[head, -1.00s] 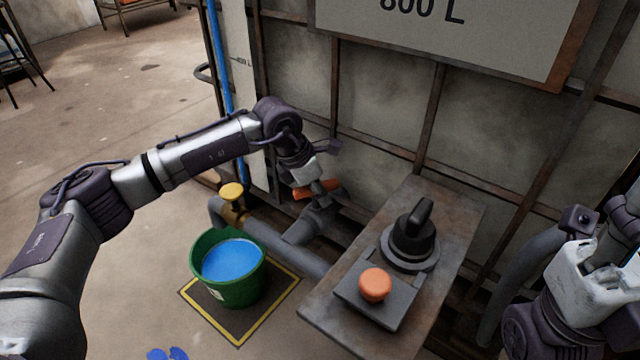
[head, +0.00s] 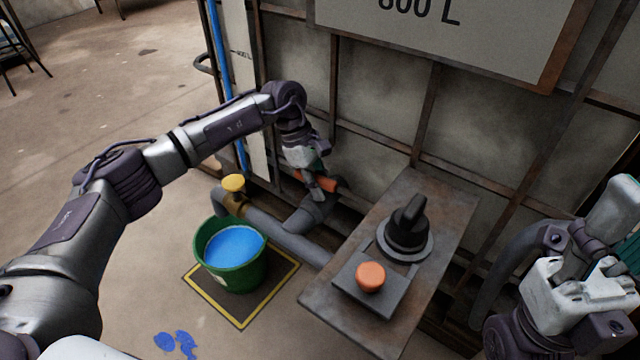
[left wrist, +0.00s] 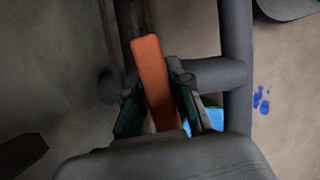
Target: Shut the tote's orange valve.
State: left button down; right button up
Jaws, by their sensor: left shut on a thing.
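The tote's orange valve (head: 328,184) is a flat lever on the grey outlet pipe (head: 307,216) at the tote's foot. My left gripper (head: 314,182) is shut on this lever and hides part of it in the head view. In the left wrist view the orange lever (left wrist: 152,75) stands between the two fingers of the left gripper (left wrist: 158,100) and lies roughly across the pipe (left wrist: 215,74). My right gripper (head: 588,280) is at the right edge, away from the valve; its fingers are not clear.
A green bucket (head: 238,278) of blue liquid stands on a yellow-edged mat (head: 240,317), below a pipe end with a yellow knob (head: 233,182). A rusty panel (head: 425,290) with a black rotary switch (head: 408,228) and orange button (head: 370,277) juts out right. Blue spill (head: 177,345) marks the floor.

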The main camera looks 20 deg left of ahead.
pick_arm(q)
jog(key=shift+m, duration=0.6)
jog(key=shift+g, duration=0.3)
jog(key=c, duration=1)
grip_release()
jog(key=shift+a+r, duration=0.1)
jog(key=v, duration=1.1)
jog(key=shift+r, duration=0.4)
